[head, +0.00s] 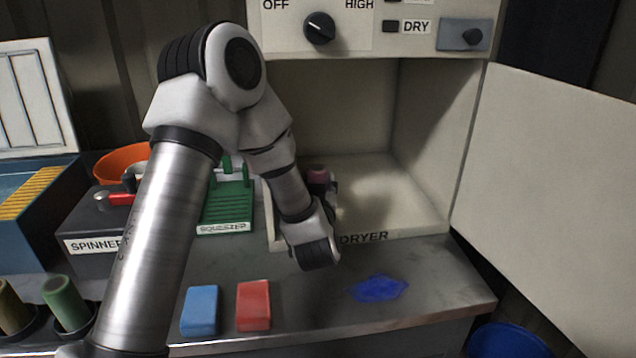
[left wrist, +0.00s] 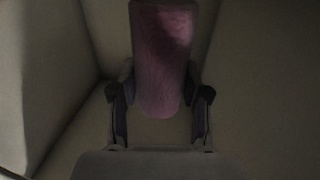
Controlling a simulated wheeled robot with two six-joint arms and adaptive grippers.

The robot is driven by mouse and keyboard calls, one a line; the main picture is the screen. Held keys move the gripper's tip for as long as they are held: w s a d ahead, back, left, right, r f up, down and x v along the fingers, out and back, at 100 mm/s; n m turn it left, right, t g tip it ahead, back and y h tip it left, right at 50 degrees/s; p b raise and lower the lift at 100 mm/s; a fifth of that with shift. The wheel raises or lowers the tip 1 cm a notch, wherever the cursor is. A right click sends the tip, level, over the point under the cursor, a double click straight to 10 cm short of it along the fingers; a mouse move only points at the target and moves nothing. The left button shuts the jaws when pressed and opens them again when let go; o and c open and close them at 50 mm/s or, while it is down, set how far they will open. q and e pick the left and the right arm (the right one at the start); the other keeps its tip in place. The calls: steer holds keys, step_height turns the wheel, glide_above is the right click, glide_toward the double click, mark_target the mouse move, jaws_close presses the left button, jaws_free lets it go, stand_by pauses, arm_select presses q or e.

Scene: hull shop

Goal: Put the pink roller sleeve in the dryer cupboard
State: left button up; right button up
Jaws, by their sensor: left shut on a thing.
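The pink roller sleeve (left wrist: 160,60) is between the fingers of my left gripper (left wrist: 160,98) in the left wrist view. In the head view a small part of the sleeve (head: 318,175) shows past my left wrist, inside the dryer cupboard (head: 425,200). My left gripper (head: 322,188) is shut on the sleeve and is mostly hidden behind my arm. The cupboard is open at the front, with its door (head: 550,170) swung out to the right. I cannot tell whether the sleeve touches the cupboard floor. My right gripper is not in view.
A blue sponge (head: 200,310) and a red sponge (head: 254,305) lie on the counter (head: 320,290) near a blue paint patch (head: 379,288). A green squeezer (head: 228,205), a spinner box (head: 95,235) and an orange bowl (head: 122,162) stand left. A blue bucket (head: 508,340) is below right.

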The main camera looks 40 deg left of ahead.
arm_select(q)
steer(key=shift+s+d, duration=0.1)
steer(key=shift+f+b, duration=0.45)
steer(key=shift+f, duration=0.1)
steer(key=o, duration=1.2)
